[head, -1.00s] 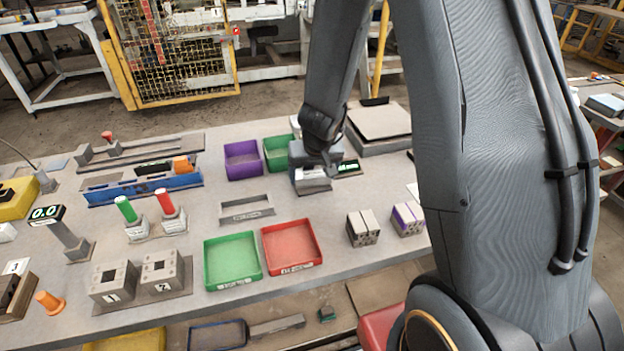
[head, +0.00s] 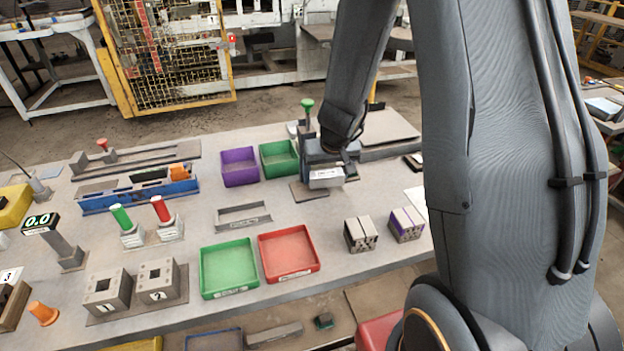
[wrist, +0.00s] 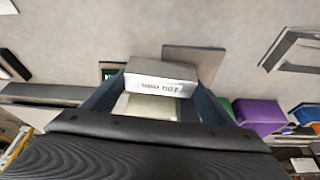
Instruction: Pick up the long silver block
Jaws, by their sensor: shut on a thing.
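A silver block (head: 326,178) with a light, labelled front face is held between the fingers of my gripper (head: 335,165). In the wrist view the silver block (wrist: 160,75) sits across the jaws, with a finger on each side and its label upside down. My gripper (wrist: 155,100) is shut on it. The block appears to be just above the table, beside and partly over a flat grey plate (head: 308,192), which also shows in the wrist view (wrist: 193,62). The exact height is hard to tell.
Purple (head: 239,167) and green (head: 279,158) bins stand left of my gripper. A large flat slab (head: 390,128) lies behind it. A green-knobbed post (head: 307,105) stands just behind. Two small block stacks (head: 361,235) (head: 406,225) and a red tray (head: 289,252) are nearer the front.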

